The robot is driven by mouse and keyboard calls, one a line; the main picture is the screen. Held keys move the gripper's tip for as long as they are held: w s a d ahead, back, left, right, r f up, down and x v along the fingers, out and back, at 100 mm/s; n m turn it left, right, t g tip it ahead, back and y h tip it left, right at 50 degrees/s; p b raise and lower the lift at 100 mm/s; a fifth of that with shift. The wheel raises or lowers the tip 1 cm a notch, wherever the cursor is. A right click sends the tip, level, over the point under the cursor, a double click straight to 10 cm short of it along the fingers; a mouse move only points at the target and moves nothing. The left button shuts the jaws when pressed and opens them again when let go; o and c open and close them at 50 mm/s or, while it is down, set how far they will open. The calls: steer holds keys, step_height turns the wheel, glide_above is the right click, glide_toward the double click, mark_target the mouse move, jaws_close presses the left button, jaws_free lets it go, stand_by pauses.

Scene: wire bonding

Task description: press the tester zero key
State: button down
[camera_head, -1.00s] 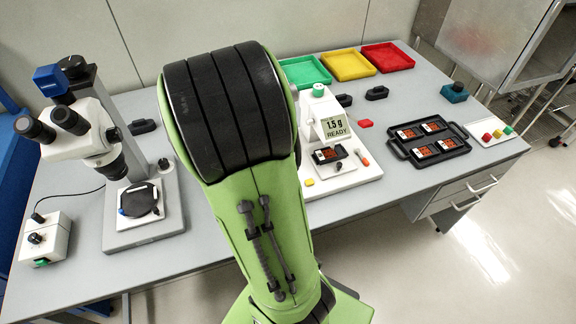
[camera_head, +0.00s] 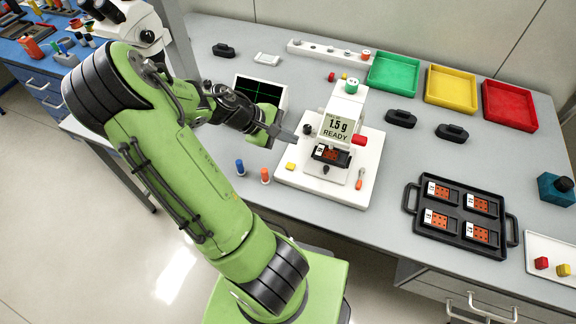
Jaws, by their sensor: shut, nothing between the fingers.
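The tester (camera_head: 372,150) is a white device on a flat white base. Its display (camera_head: 338,127) reads 1.5 g and READY. A small yellow key (camera_head: 291,166) sits at the base's left front corner; no label on it is legible, so I cannot tell if it is the zero key. A dark part with an orange board (camera_head: 331,153) lies on the tester's stage. An orange-tipped lever (camera_head: 360,178) is at the right of the base. My gripper (camera_head: 294,137) is shut and empty, above the base's left edge, apart from the yellow key.
A blue peg (camera_head: 240,167) and an orange peg (camera_head: 265,176) stand left of the base. A dark screen (camera_head: 259,97) is behind my gripper. A black tray (camera_head: 455,235) with several boards lies right. Green (camera_head: 393,75), yellow and red bins stand at the back.

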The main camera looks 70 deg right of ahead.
mark_target(288, 166)
steer(key=shift+w, duration=0.2)
steer(key=shift+f, duration=0.1)
step_height(288, 166, down, 8)
steer(key=b, duration=0.8)
steer(key=shift+f, duration=0.35)
stand_by(1.3)
steer(key=shift+f+b, duration=0.3)
steer(key=shift+f, duration=0.1)
steer(key=shift+f, duration=0.4)
stand_by(0.4)
steer(key=shift+r, duration=0.1)
steer(key=shift+r+p, duration=0.7)
steer(key=shift+r, duration=0.05)
